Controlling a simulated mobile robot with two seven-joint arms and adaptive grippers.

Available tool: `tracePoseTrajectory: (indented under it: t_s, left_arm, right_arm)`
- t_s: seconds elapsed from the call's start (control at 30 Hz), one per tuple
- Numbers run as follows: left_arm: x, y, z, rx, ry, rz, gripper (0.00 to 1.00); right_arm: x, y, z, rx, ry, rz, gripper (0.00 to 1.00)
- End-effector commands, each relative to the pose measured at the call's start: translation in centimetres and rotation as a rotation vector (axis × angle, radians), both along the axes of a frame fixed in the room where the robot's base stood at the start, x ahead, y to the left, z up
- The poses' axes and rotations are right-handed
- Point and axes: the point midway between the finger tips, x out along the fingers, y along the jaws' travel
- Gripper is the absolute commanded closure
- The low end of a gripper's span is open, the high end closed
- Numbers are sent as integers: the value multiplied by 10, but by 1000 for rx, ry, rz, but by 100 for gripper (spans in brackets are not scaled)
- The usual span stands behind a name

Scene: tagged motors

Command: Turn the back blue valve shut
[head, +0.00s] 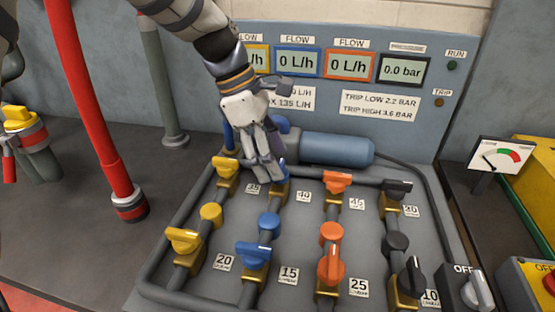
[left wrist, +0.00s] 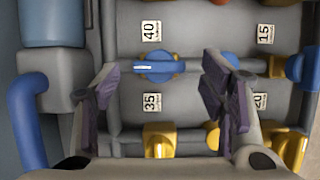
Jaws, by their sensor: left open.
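The back blue valve (left wrist: 158,67) shows in the left wrist view, its handle lying along its pipe with a white mark on it. In the head view it (head: 281,172) is partly hidden by my left gripper (head: 264,172). The gripper points down over it, open. In the left wrist view the two fingers stand on either side of the valve handle with gaps, and nothing is held. Whether the fingertips are down at handle height is hard to tell. The front blue valve (head: 254,252) has its handle across its pipe. My right gripper is not in view.
The back yellow valve (head: 226,164) is close left of my gripper; the back orange valve (head: 337,182) is to the right. A blue motor cylinder (head: 337,150) lies just behind. The display panel (head: 350,95) stands at the back. A red pipe (head: 90,100) rises at left.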

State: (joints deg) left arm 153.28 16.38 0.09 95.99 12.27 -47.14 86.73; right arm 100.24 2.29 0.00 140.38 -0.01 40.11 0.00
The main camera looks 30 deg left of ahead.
Motion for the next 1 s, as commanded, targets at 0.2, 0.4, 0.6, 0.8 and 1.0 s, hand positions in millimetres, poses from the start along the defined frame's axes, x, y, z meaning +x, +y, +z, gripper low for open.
tracePoseTrajectory:
  t_s: [0.2, 0.4, 0.6, 0.8, 1.0]
  left_arm:
    - [2, -6, -16, 0, 0, 0, 35]
    - [2, -6, -16, 0, -1, -1, 35]
    - [2, -6, -16, 0, -1, -1, 80]
    - [2, -6, -16, 1, 1, -4, 83]
    - [2, -6, -16, 1, 1, -56, 83]
  right_arm:
    - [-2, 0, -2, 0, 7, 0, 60]
    - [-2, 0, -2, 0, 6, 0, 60]
    - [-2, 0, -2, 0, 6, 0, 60]
    - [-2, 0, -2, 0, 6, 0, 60]
    - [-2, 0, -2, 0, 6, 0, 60]
